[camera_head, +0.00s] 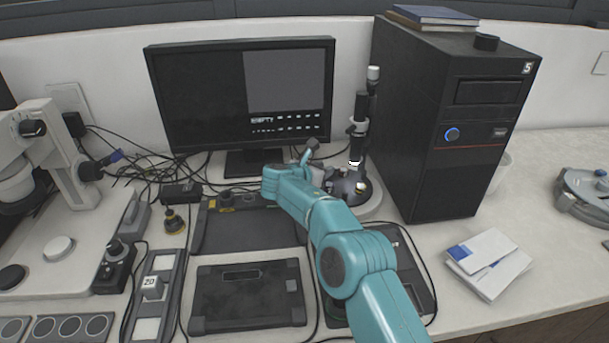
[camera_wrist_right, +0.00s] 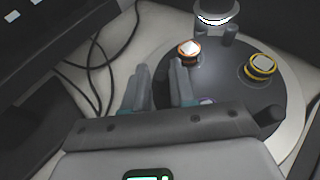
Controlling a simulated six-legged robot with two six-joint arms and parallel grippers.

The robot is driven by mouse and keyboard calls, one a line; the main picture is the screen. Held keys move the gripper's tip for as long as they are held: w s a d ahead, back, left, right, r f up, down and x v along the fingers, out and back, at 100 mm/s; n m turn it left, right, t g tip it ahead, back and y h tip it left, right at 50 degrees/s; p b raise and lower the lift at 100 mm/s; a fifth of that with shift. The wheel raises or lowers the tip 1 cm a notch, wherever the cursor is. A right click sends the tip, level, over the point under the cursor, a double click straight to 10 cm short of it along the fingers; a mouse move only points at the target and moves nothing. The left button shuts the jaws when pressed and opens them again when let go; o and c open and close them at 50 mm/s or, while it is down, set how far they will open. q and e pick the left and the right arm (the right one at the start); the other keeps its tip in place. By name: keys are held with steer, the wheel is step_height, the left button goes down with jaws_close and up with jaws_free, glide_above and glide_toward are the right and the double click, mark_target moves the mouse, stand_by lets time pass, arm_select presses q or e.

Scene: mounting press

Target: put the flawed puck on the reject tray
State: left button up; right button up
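My right gripper (camera_wrist_right: 160,80) is open, with a visibly empty gap between its fingers. In the head view the right gripper (camera_head: 313,160) is beside the dark round plate (camera_head: 345,186) under the upright press or scope. On that plate (camera_wrist_right: 230,85), the wrist view shows an orange-ringed puck (camera_wrist_right: 188,50) with a pale top, just beyond the right finger. A yellow-ringed puck (camera_wrist_right: 262,66) sits farther right. I cannot tell which puck is flawed. I cannot identify the reject tray for certain. My left gripper is not in view.
The upright instrument (camera_head: 359,125) stands over the plate, close to the black computer tower (camera_head: 445,120). A monitor (camera_head: 240,95) is behind. Left are a white-squared strip (camera_head: 147,328), a tray with round wells (camera_head: 68,327) and loose cables. A dark flat box (camera_head: 245,312) is in front.

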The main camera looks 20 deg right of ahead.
steer(key=b+v, duration=0.1)
steer(key=v, duration=1.3)
steer(key=shift+a+r, duration=0.2)
steer(key=shift+a, duration=0.15)
steer(key=shift+s, duration=0.15)
